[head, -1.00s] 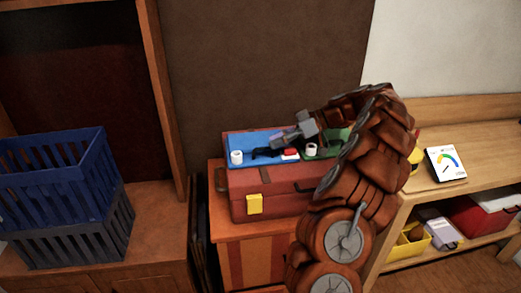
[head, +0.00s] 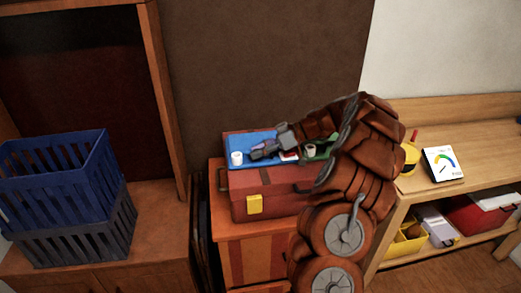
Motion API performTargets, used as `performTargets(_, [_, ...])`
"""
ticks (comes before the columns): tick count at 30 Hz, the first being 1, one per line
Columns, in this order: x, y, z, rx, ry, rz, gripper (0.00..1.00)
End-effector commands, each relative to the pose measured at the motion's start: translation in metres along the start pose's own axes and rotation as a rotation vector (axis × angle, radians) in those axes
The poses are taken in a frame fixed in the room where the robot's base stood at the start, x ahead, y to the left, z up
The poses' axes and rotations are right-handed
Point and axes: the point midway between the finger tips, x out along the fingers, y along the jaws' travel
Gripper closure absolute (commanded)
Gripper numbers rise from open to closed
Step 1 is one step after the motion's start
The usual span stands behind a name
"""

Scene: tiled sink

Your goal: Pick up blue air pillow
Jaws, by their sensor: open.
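A flat blue piece (head: 244,141) lies on top of the red toolbox (head: 272,180), at its left side. I cannot tell whether it is the blue air pillow or a blue tray; no other pillow-like thing is clear in view. My gripper (head: 256,154) is over the blue piece's front right part, open, pointing left and down. Its fingers hide part of the blue piece and the small dark thing there. Whether the fingertips touch anything is not clear.
A white roll (head: 237,158) stands left of my gripper, and another (head: 310,150) right of it by a green piece (head: 322,149). The toolbox sits on a wooden cabinet (head: 240,240). Blue crates (head: 60,165) stand left; a wooden shelf (head: 490,130) is right.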

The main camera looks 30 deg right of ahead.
Motion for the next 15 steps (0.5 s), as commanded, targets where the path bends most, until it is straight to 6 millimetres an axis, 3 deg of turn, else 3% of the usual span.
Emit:
performTargets(3, [0.0000,0.0003,0.0002,0.000,0.000,0.001,0.56])
performTargets(15, [-0.0003,0.0004,0.0000,0.000,0.000,0.001,0.97])
